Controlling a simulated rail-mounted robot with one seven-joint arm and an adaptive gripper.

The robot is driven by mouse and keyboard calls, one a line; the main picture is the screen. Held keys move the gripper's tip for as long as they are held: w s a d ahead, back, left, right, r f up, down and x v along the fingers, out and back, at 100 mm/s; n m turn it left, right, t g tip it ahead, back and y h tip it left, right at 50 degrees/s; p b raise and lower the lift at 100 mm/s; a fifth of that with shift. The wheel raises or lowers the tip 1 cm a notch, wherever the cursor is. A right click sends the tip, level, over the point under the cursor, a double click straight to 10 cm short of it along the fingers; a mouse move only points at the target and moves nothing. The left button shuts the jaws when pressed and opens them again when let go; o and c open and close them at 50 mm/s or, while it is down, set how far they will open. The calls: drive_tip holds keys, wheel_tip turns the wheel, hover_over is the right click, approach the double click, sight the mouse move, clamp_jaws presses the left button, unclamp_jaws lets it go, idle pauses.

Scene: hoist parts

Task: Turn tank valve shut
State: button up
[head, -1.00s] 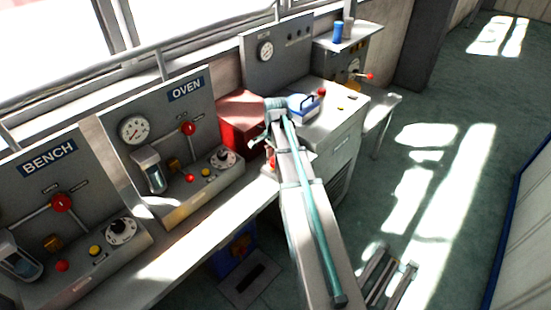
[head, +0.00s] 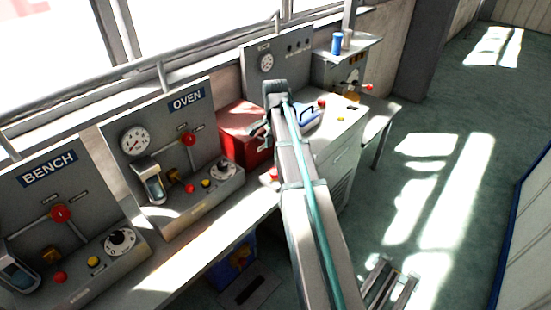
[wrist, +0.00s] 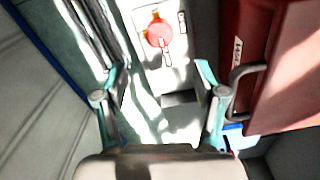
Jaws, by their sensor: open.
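A red round valve knob (wrist: 158,32) sits on a pale panel with small labels, near the top middle of the wrist view. My gripper (wrist: 160,72) is open and empty, its two teal fingers wide apart. The knob appears beyond the fingertips, roughly centred between them and not touched. In the head view my gripper (head: 266,142) hangs in front of the red box (head: 243,122), left of my arm. A small red part (head: 273,174) shows low beside my arm in that view; I cannot tell whether it is the same knob.
The red box (wrist: 290,70) with a metal handle stands close right of my gripper. The OVEN panel (head: 160,125) and BENCH panel (head: 40,190) carry red valve handles at left. Green floor is open at right.

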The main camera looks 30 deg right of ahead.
drive_tip(key=shift+r, duration=0.95)
